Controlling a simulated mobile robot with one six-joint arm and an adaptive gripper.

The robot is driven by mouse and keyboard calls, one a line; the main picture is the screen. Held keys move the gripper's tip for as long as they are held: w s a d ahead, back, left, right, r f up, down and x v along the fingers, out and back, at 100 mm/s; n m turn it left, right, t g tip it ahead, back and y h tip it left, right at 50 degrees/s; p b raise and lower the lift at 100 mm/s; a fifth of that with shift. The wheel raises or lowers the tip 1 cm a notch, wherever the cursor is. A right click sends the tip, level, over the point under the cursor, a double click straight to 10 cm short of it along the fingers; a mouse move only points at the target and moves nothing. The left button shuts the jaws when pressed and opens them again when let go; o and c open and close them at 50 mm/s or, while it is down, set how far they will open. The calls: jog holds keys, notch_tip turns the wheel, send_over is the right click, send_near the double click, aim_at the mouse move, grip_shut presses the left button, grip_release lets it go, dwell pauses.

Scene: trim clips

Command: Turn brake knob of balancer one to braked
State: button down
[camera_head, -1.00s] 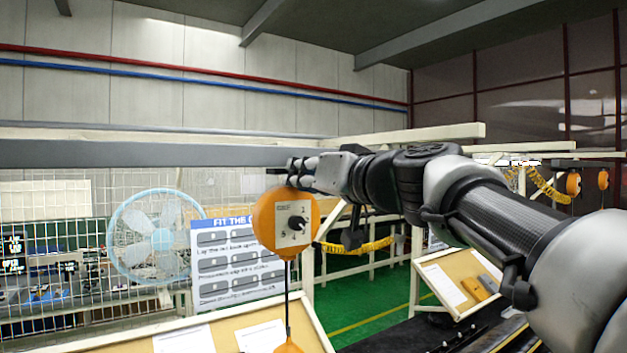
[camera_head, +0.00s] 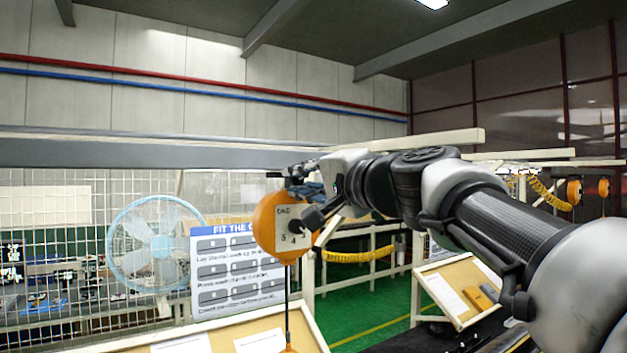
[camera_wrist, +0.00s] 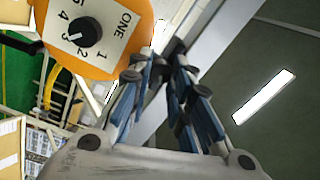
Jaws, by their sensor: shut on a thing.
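Balancer one is an orange housing (camera_head: 268,222) hanging left of my arm in the head view. It fills the upper left of the wrist view (camera_wrist: 140,62). Its pale face plate reads ONE. A black dial knob (camera_wrist: 85,32) on the plate has a white pointer towards 3. No braked marking is legible. My gripper (camera_wrist: 165,58) has its blue-and-grey fingers nearly together at the balancer's top edge, beside the dial and off it. It is shut on a small dark part there, mostly hidden by the fingertips. In the head view my gripper (camera_head: 293,178) is at the housing's top.
A beam (camera_head: 140,152) runs above the balancer. A tilted tan board (camera_head: 455,285) stands at the right. Further orange balancers (camera_head: 574,191) hang at the far right.

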jog(key=m+p, duration=0.1)
jog(key=m, duration=0.4)
jog(key=shift+m, duration=0.4)
dwell(0.3)
jog(key=c, duration=1.4)
grip_release()
jog(key=shift+c, duration=0.2)
jog(key=v, duration=1.2)
